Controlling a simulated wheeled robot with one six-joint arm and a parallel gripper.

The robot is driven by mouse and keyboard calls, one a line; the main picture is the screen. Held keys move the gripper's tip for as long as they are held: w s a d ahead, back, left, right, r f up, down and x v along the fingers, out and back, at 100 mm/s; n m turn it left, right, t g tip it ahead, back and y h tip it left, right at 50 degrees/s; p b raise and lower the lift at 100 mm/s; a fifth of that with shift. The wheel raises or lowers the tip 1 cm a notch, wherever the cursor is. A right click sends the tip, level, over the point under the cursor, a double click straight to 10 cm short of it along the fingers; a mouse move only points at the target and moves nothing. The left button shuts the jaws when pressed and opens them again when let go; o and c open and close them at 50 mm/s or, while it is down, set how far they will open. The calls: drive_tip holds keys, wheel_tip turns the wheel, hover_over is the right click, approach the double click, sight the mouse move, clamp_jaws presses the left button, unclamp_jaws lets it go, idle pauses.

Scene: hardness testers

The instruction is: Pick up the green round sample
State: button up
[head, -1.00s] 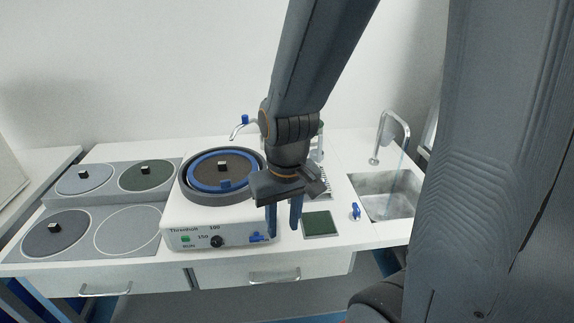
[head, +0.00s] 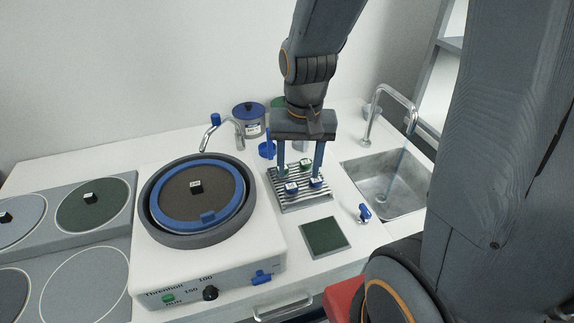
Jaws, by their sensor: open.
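The green round sample (head: 306,163) has a pale marked top. It stands toward the back of a ribbed metal rack (head: 297,206), right of the grinding machine. My gripper (head: 300,176) points down over the rack, its two blue-grey fingers apart. The green sample shows between the fingers in the picture. Two blue samples stand nearer the front of the rack, one (head: 291,188) at left and one (head: 316,182) at right, close to the right fingertip. I cannot tell how high the fingertips are or whether they touch anything.
The grinding machine (head: 262,246) with its blue-rimmed disc (head: 180,193) is at left. A flat dark green pad (head: 326,237) lies in front of the rack. A sink (head: 385,202) with a faucet (head: 408,120) is at right. A blue-lidded jar (head: 249,124) stands behind.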

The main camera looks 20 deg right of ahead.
drive_tip(key=w+m, duration=0.4)
drive_tip(key=w+f+m, duration=0.1)
drive_tip(key=w+m, duration=0.3)
drive_tip(key=w+f+m+g, duration=0.1)
drive_tip(key=w+m, duration=0.3)
drive_tip(key=w, duration=0.1)
drive_tip(key=shift+a+f, duration=0.1)
drive_tip(key=shift+f+m, duration=0.2)
drive_tip(key=shift+m, duration=0.1)
drive_tip(key=shift+d+f+p, duration=0.2)
drive_tip(key=shift+f+p, duration=1.35)
drive_tip(key=shift+f, duration=2.15)
clamp_jaws()
